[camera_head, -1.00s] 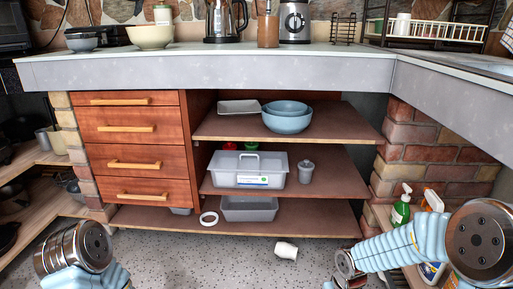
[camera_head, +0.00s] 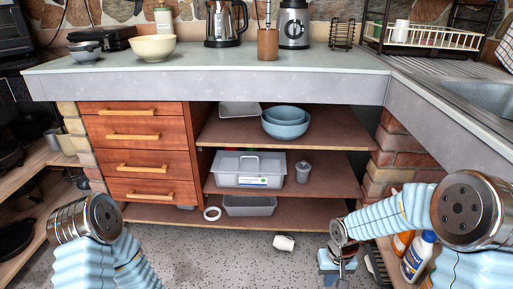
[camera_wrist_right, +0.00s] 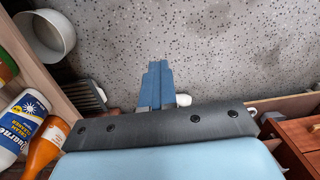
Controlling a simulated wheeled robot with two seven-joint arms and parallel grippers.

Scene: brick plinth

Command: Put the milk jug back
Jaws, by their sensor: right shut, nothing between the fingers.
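A small white jug (camera_head: 284,242) lies tipped over on the speckled floor in front of the shelves in the head view. My right gripper (camera_head: 334,270) hangs low, to the right of the jug and apart from it. In the right wrist view its blue fingers (camera_wrist_right: 155,68) are shut together with nothing between them. A small white thing (camera_wrist_right: 183,100) shows just beside the fingers, partly hidden by the gripper body; it may be the jug. My left arm shows at the left, but its gripper is out of the picture.
The open shelf unit holds blue bowls (camera_head: 285,128), a lidded grey box (camera_head: 248,180), a canister (camera_head: 303,172) and a grey tray (camera_head: 250,207). Bottles (camera_head: 417,256) stand near my right arm. The counter (camera_head: 210,62) has a cream bowl (camera_head: 152,47) and free room in the middle.

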